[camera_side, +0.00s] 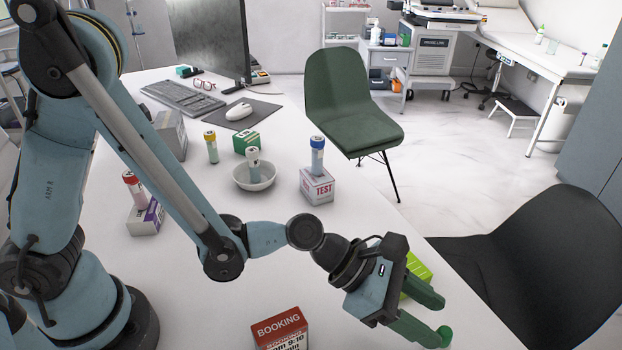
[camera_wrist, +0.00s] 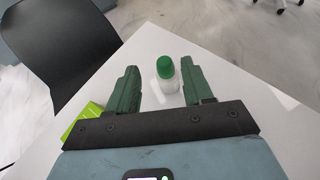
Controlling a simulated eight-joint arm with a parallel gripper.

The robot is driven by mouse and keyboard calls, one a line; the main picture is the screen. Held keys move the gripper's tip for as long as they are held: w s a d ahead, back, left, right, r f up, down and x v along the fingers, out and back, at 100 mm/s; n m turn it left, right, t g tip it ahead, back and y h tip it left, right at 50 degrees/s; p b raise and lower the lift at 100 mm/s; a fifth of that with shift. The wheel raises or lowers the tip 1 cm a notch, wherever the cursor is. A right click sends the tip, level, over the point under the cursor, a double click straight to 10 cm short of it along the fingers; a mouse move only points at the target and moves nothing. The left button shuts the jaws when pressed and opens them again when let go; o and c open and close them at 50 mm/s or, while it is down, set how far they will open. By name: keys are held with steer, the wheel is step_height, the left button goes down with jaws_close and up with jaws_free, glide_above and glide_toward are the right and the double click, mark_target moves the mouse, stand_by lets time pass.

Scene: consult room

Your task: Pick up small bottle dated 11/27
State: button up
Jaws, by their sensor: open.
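A small bottle with a green cap and whitish body (camera_wrist: 168,84) stands on the white table in the wrist view. It is between my gripper's two dark green fingers (camera_wrist: 159,68), nearer the right finger. Its green cap (camera_side: 445,334) shows at the fingertips in the side view, with the body hidden there. My gripper (camera_side: 441,318) is open. Other small bottles have a yellow cap (camera_side: 212,150), a blue cap (camera_side: 317,160), a red cap (camera_side: 134,187) and a greyish cap (camera_side: 253,167). No date can be read on any of them.
The greyish-capped bottle stands in a white bowl (camera_side: 262,185). The blue-capped one is on a TEST box (camera_side: 317,187), the red-capped one on a white-purple box (camera_side: 146,218). A BOOKING box (camera_side: 281,330) is at front; a lime-green box (camera_side: 420,268) sits behind my gripper.

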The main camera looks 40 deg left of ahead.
mark_target(446, 331)
steer(key=shift+s+x, duration=0.15)
steer(key=shift+x, duration=1.3)
steer(key=shift+s+x, duration=0.1)
steer(key=shift+x, duration=1.35)
steer(key=shift+d, duration=0.15)
steer(key=shift+c, duration=0.3)
jaws_close()
steer(key=shift+r, duration=0.2)
